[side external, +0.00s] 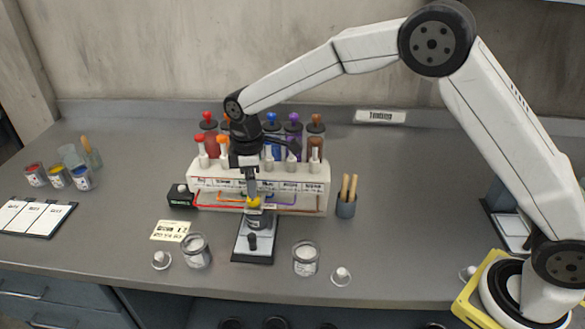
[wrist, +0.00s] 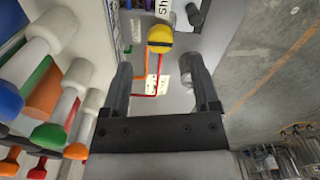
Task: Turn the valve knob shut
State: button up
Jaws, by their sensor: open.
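The valve knob (side external: 254,202) is yellow and sits on a small grey-and-black valve stand in front of the white tinting rack. It also shows in the wrist view (wrist: 160,38), round with a dark band across it. My gripper (side external: 252,189) points down at the knob from just above and partly covers it in the side view. In the wrist view my gripper (wrist: 158,70) has its two fingers spread, with nothing between them. The knob lies beyond the fingertips, roughly in line with the gap. I cannot tell the knob's exact turn position.
The white rack (side external: 312,190) with several coloured bottles stands close behind the knob. Open glass jars (side external: 196,252) and (side external: 306,259) stand left and right of the stand. A cup of brushes (side external: 346,204) is to the right. The right counter is mostly clear.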

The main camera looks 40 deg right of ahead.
aim_at(253, 200)
jog(key=shift+f, duration=2.25)
grip_shut()
